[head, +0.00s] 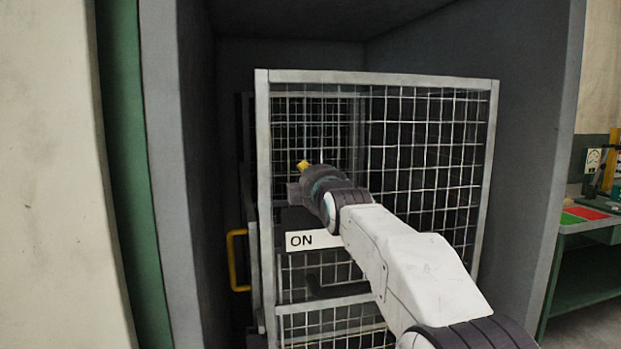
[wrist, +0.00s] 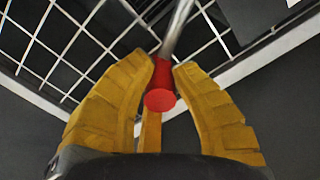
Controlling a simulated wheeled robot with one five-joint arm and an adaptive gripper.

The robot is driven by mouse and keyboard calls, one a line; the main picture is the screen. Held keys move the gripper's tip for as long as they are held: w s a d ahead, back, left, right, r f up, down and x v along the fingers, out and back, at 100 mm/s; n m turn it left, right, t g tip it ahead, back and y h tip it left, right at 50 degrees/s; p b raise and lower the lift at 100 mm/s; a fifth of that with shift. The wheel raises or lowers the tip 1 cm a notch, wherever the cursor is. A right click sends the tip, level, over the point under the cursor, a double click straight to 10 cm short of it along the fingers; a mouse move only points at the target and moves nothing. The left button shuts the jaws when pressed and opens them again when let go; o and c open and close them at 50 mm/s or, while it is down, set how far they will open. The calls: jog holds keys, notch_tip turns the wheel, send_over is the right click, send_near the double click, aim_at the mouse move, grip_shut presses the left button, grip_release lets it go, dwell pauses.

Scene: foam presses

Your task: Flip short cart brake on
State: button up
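The cart (head: 377,78) is a grey-framed wire mesh cage standing inside a dark bay. A white "ON" label (head: 301,240) is on its front, left of my forearm. In the wrist view, the brake lever is a metal rod (wrist: 178,32) with a red knob (wrist: 160,99). My gripper (wrist: 165,68) has yellow fingers on both sides of the red knob, with the tips appearing to press on it. In the head view, only a yellow bit of my gripper (head: 303,165) shows, in front of the mesh. My arm hides the lever there.
A yellow handle (head: 237,260) sticks out at the cart's lower left. Dark bay walls stand close on both sides, the right wall (head: 522,150) and the left wall. A green bench (head: 590,228) with red and green pads stands at the far right.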

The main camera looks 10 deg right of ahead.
jog(key=shift+o, duration=1.4)
jog(key=shift+a, duration=0.3)
jog(key=shift+o, duration=1.1)
jog(key=shift+d, duration=0.1)
jog(key=s, duration=1.2)
